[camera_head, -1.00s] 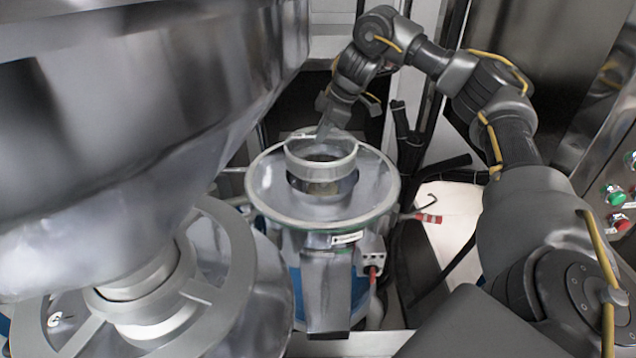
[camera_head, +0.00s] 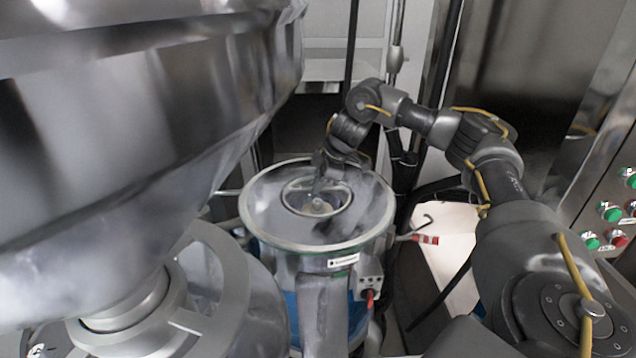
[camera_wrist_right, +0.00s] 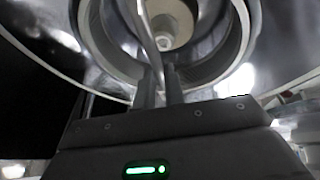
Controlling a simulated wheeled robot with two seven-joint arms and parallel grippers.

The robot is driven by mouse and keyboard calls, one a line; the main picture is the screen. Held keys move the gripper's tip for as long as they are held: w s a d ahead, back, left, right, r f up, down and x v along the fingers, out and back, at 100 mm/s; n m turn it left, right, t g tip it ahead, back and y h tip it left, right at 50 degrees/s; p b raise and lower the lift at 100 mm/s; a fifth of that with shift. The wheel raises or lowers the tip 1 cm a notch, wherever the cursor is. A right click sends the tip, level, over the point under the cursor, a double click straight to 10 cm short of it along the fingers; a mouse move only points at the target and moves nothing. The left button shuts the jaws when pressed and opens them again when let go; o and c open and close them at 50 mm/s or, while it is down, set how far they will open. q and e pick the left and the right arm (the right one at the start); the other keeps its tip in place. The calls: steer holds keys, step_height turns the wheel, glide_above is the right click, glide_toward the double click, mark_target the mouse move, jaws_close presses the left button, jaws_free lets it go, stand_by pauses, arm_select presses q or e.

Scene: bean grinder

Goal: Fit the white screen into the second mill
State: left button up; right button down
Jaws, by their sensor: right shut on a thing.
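The second mill is the round machine with a wide, shiny, tilted-looking top (camera_head: 262,215), right of centre-left in the head view. The white screen (camera_head: 318,215), a pale ring, is down at the mill's central opening, its rim about level with the top. I cannot tell whether it is fully seated. My left gripper is not in view.
A large metal hopper (camera_head: 120,130) fills the left, above another mill's spoked ring (camera_head: 235,262). A control panel with green and red buttons (camera_head: 611,212) stands at the right. A red-handled lever (camera_head: 425,239) sticks out beside the second mill.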

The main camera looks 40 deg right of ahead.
steer(key=shift+f, duration=0.6)
steer(key=c, duration=1.5)
jaws_free()
steer(key=shift+r, duration=0.55)
steer(key=p+v, duration=0.2)
steer(key=v, duration=1)
steer(key=shift+r, duration=0.1)
